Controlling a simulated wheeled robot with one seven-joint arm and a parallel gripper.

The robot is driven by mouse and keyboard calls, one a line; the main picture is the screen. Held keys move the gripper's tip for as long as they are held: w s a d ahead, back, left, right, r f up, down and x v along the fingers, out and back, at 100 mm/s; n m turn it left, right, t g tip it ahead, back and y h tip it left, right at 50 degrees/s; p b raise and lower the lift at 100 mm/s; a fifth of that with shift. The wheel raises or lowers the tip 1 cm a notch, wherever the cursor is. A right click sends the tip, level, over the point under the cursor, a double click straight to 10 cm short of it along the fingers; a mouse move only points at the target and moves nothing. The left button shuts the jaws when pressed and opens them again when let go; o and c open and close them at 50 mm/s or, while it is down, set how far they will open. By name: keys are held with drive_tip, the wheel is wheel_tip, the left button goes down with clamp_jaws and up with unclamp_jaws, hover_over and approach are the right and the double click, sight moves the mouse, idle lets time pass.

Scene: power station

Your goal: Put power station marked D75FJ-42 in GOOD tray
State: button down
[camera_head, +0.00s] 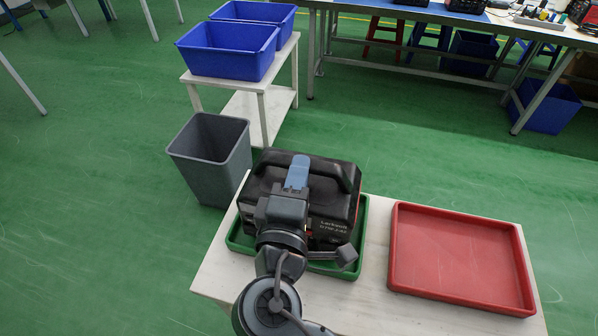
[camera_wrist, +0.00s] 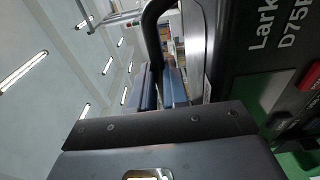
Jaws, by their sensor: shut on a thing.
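The black power station (camera_head: 335,215) sits upright in or just over the green tray (camera_head: 358,262); I cannot tell whether its base touches the tray floor. Its front reads "Larkwell" and what looks like D75FJ-42, partly legible also on its body in the wrist view (camera_wrist: 285,60). My gripper (camera_head: 297,172) is over its top, with blue fingers shut on the black carry handle. In the wrist view the fingers (camera_wrist: 160,88) close around the handle (camera_wrist: 152,40). My arm hides part of the station and the tray's near left side. No GOOD label is visible.
An empty red tray (camera_head: 460,262) lies on the right of the white table (camera_head: 372,300). A grey bin (camera_head: 210,158) stands on the floor at left. Blue crates (camera_head: 228,52) sit on a white stand behind. A workbench (camera_head: 440,18) stands farther back.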

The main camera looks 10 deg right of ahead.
drive_tip(key=shift+f+b, duration=0.25)
drive_tip(key=shift+b, duration=0.15)
idle(0.6)
drive_tip(key=c, duration=0.7)
unclamp_jaws()
drive_tip(key=shift+f, duration=0.2)
drive_tip(key=shift+s+f, duration=0.1)
drive_tip(key=shift+v, duration=4.5)
drive_tip(key=shift+o, duration=0.3)
drive_tip(key=o, duration=0.5)
